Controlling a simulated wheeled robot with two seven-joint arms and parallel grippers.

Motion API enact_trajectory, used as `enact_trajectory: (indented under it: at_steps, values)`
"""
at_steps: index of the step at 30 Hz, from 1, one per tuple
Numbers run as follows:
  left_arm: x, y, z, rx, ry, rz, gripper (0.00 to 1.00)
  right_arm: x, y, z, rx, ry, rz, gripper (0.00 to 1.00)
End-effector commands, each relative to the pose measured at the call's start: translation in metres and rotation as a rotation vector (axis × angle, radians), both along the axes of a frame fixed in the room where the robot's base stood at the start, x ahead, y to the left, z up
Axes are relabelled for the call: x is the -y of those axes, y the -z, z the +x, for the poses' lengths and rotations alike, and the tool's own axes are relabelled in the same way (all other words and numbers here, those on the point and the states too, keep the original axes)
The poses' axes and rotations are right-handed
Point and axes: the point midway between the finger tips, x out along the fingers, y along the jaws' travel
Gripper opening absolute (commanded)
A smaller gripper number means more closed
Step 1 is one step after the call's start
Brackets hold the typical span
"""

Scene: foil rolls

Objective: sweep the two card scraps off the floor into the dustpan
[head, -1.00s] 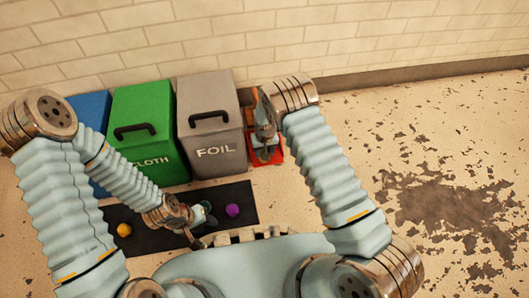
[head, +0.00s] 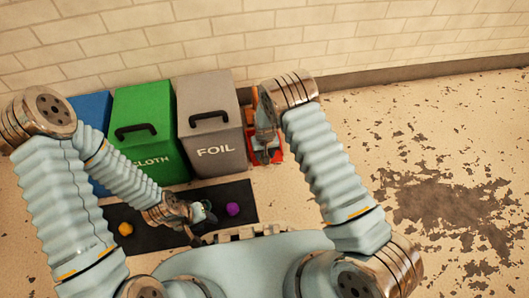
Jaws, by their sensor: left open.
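A red object that looks like the dustpan (head: 278,156) lies on the floor right of the grey FOIL bin, mostly covered by my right arm. My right gripper (head: 266,152) points down over it; its fingers are too small and dark to read, and I cannot tell whether it touches the red object. My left gripper (head: 203,217) is open, low over the black mat, left of a purple ball. I cannot make out the two card scraps or a brush in this view.
A grey FOIL bin (head: 209,120), a green CLOTH bin (head: 150,120) and a blue bin (head: 92,105) stand along the brick wall. The black mat (head: 170,222) holds an orange ball (head: 125,229) and a purple ball (head: 233,209). The floor at right is clear, with dark worn patches.

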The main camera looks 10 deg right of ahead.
Motion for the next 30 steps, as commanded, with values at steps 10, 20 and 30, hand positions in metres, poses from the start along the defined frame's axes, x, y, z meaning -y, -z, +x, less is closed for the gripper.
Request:
enact_trajectory:
  at_steps: [10,20,30]
  values:
    - [0.0,-0.011,0.0,0.0,0.0,0.0,0.43,0.0,-0.017,0.0,0.0,0.0,0.0,0.17]
    - [0.0,-0.026,0.0,0.0,0.0,0.0,0.43,0.0,-0.043,0.0,0.001,0.0,0.0,0.17]
    - [0.0,-0.042,0.0,0.0,0.0,0.0,0.43,0.0,-0.069,0.0,0.0,0.0,0.0,0.17]
